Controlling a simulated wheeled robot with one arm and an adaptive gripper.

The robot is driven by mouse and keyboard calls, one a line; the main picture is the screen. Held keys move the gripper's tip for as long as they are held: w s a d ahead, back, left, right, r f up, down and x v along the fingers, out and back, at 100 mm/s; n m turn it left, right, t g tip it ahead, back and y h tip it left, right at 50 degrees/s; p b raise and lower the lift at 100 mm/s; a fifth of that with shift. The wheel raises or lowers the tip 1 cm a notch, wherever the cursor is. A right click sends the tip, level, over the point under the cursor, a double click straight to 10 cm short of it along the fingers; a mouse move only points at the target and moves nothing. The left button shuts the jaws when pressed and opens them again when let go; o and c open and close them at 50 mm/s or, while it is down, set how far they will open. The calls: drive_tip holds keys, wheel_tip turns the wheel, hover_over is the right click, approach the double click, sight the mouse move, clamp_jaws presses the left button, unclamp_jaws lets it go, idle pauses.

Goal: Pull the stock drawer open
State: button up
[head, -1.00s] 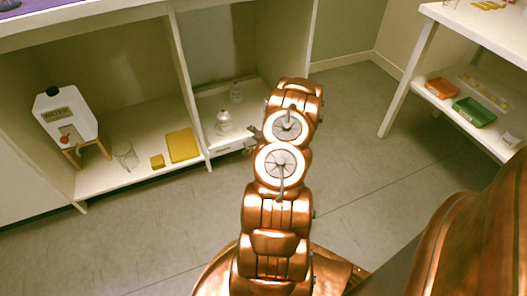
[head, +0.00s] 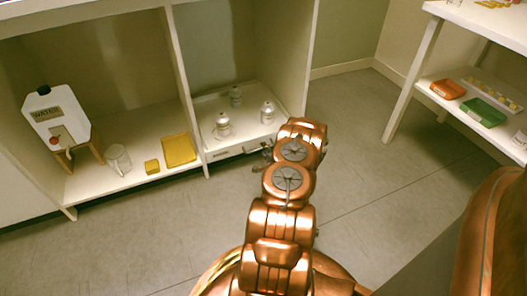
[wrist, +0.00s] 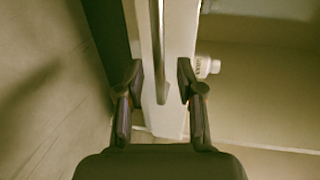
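The stock drawer (head: 235,151) is a low white drawer at the bottom of the right cabinet compartment, its front roughly in line with the cabinet. Several small white-capped bottles, including one at the front left (head: 223,126), stand in or on it. My gripper (head: 265,156) is at the right part of its front, partly hidden by my arm. In the wrist view, my gripper (wrist: 158,82) is open, its fingers on both sides of the drawer's bar handle (wrist: 159,55). A gap shows between fingers and handle. A bottle (wrist: 205,67) stands beyond the right finger.
The left compartment holds a water jug (head: 56,118) on a wooden stand, a glass (head: 118,159), and a small yellow box (head: 152,166) and yellow tray (head: 179,150). A white shelf table (head: 406,85) stands at right. The floor before the drawer is clear.

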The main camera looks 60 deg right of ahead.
drive_tip(key=shift+x, duration=0.95)
clamp_jaws()
